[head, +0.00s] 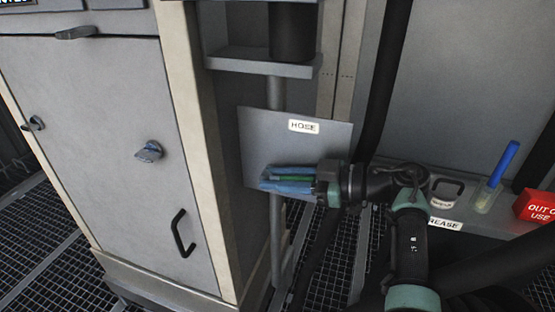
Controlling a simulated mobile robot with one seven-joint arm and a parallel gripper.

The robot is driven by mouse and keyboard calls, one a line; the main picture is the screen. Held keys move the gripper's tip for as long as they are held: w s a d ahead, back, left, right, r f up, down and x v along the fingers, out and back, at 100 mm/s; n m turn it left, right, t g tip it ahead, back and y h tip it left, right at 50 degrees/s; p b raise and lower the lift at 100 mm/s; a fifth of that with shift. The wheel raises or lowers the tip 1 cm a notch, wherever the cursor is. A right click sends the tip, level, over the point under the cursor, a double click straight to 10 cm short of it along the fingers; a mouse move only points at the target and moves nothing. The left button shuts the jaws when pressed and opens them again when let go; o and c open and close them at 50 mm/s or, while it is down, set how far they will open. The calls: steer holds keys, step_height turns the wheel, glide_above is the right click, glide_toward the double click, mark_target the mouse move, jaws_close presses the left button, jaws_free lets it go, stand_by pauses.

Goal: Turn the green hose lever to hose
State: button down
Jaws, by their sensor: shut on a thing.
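The green hose lever (291,178) shows as a green strip in front of a grey plate (255,135). The plate bears a white label (304,126) reading HOSE, above the lever. My gripper (285,179) comes in from the right, and its blue fingers are shut on the green lever, one above and one below. The lever lies roughly level in the picture. Its pivot and part of its length are hidden by my fingers and wrist.
A grey cabinet (95,130) with a black handle (183,232) stands left. At right, a ledge holds a GREASE label (445,224), a blue-handled brush-like item (503,163) and a red OUT OF USE block (538,206). A thick black hose (388,80) hangs behind my wrist. The floor is grating.

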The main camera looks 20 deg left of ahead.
step_height(320, 180, up, 2)
steer(key=h+p, duration=0.5)
steer(key=p, duration=0.8)
steer(key=shift+a, duration=0.15)
steer(key=h+p, duration=0.2)
steer(key=p, duration=0.4)
steer(key=shift+a+h, duration=0.15)
steer(key=shift+h, duration=0.15)
steer(key=shift+f+p, duration=0.1)
steer(key=shift+p, duration=0.5)
steer(key=shift+a+f+h+p, duration=0.1)
steer(key=shift+f+h+p, duration=0.05)
steer(key=shift+h+p, duration=0.2)
steer(key=c, duration=1)
jaws_free()
steer(key=p+v, duration=0.3)
steer(key=v, duration=0.9)
